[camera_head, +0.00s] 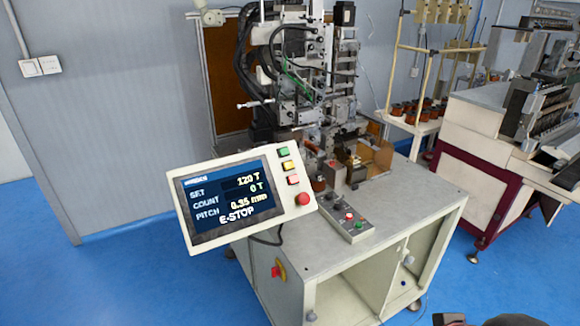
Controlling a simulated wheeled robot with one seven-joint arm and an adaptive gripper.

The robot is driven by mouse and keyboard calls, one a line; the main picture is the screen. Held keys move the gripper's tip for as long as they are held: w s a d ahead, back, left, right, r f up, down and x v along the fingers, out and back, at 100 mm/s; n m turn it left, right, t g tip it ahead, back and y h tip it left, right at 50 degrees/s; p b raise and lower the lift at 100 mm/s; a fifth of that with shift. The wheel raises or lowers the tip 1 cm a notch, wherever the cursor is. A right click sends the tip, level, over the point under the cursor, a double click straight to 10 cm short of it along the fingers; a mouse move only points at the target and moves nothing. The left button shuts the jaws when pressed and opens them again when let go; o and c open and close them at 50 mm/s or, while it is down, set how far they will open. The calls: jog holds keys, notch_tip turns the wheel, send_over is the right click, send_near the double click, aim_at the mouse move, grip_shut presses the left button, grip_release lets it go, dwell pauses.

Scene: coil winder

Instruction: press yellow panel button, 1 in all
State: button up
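The yellow panel button (288,166) is on the right side of the tilted cream control panel (183,200). It sits between a green button (283,151) above and a red button (293,180) below. A larger round red knob (302,199) is at the panel's lower right. The panel screen (225,200) reads SET 120 T, COUNT 0 T, PITCH 0.35 mm and E-STOP. Nothing covers the yellow button. My gripper's fingers do not show; only dark shapes, cut off at the bottom right edge, may be part of my arm.
The winding machine (300,75) stands behind the panel on a grey cabinet table (400,205). A small button box (345,218) lies on the tabletop right of the panel. Another machine (490,130) and a spool rack stand at right. Blue floor at left is clear.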

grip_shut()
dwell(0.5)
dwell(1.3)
